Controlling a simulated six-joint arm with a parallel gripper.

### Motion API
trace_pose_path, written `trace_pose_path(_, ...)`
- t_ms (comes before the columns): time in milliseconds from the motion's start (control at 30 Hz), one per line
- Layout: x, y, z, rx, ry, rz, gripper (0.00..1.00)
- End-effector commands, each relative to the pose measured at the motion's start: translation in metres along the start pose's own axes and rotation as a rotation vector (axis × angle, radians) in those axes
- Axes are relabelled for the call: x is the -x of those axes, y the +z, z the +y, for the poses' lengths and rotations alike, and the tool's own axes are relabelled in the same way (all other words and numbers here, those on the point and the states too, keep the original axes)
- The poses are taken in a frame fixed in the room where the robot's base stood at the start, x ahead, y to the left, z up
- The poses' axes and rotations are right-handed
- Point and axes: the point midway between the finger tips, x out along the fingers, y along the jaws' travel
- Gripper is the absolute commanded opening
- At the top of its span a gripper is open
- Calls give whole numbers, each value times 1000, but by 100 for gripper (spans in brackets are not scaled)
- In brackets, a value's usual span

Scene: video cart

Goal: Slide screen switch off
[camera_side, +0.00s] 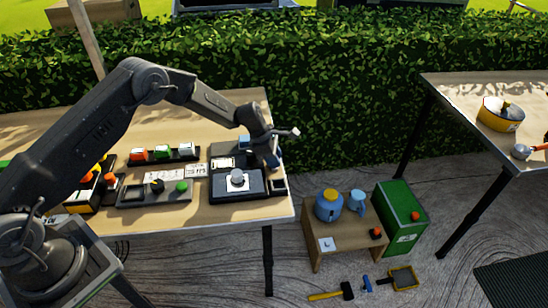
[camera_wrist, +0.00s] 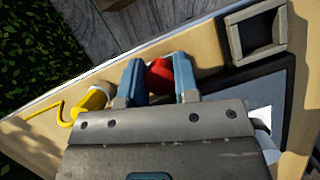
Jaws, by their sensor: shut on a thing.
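My gripper (camera_wrist: 157,64) has two blue fingers in the wrist view, shut on a rounded red knob (camera_wrist: 159,76). The knob's lower part is hidden by the gripper body. I cannot tell for certain whether it is the screen switch's handle. In the side view my gripper (camera_side: 273,158) is low over the right end of the table, at the back right of a black panel (camera_side: 222,193) with a white knob (camera_side: 237,177). The red knob is hidden there. The panel's edge also shows in the wrist view (camera_wrist: 248,84).
A small dark square box (camera_side: 279,186) stands at the panel's right; the wrist view shows its pale frame (camera_wrist: 235,42). A yellow hooked thing (camera_wrist: 92,98) lies left of my fingers. Several coloured blocks (camera_side: 163,153) and a control panel (camera_side: 155,192) are to the left. The table edge is close.

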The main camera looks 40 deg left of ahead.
Motion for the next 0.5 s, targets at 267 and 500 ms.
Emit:
trace_pose_path(267, 0, 1, -3, 0, -2, 0, 5)
trace_pose_path(500, -2, 6, -22, -1, -1, 2, 5)
